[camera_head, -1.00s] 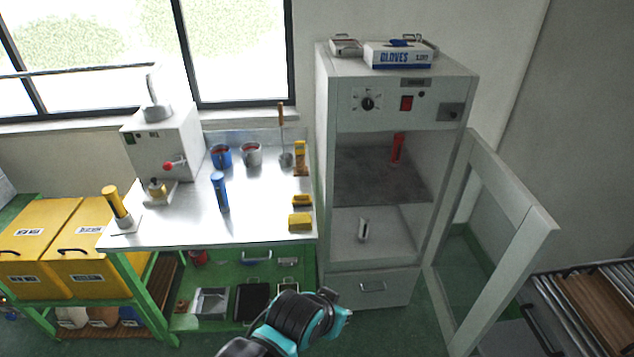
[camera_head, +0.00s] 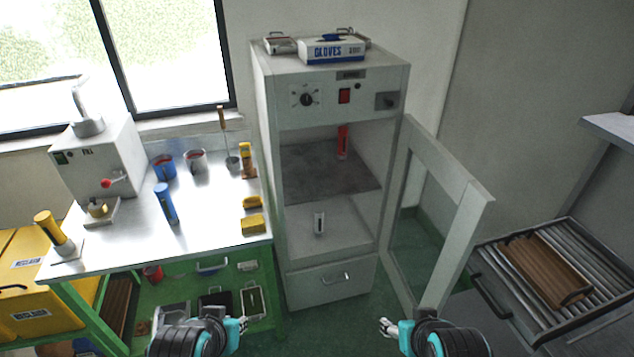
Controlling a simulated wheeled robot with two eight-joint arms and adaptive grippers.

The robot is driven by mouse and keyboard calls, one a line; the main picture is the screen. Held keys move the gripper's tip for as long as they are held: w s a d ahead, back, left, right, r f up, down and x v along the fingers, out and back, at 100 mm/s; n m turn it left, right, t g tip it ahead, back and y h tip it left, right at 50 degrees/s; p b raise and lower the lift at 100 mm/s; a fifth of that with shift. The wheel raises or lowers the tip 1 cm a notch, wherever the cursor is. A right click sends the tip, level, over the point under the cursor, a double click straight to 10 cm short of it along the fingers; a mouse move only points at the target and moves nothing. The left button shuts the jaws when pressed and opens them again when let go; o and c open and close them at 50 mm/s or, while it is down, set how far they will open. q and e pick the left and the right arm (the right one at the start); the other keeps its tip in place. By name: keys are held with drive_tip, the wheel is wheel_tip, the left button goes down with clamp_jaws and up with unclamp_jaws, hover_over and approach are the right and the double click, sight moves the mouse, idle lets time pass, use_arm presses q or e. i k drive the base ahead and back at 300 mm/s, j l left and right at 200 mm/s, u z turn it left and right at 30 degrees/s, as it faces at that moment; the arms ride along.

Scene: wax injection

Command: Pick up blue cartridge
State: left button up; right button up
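The blue cartridge (camera_head: 165,203) stands upright on the metal worktable (camera_head: 140,245), near the middle of its top. My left gripper (camera_head: 242,325) is low in front of the table's right end, well apart from the cartridge and below the table top. My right gripper (camera_head: 385,327) is low in front of the open cabinet door. Nothing shows in either gripper; their fingers are too small to tell whether they are open.
A blue cup (camera_head: 164,167), a grey cup (camera_head: 195,161) and yellow blocks (camera_head: 252,224) share the table. A yellow cartridge (camera_head: 52,230) stands at its left.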

sight(169, 211)
drive_tip(key=i+u, duration=0.25)
drive_tip(key=i, duration=0.25)
drive_tip(key=i+l+u, duration=0.2)
drive_tip(key=i, duration=0.3)
drive_tip(key=i+u, duration=0.25)
drive_tip(key=i, duration=0.2)
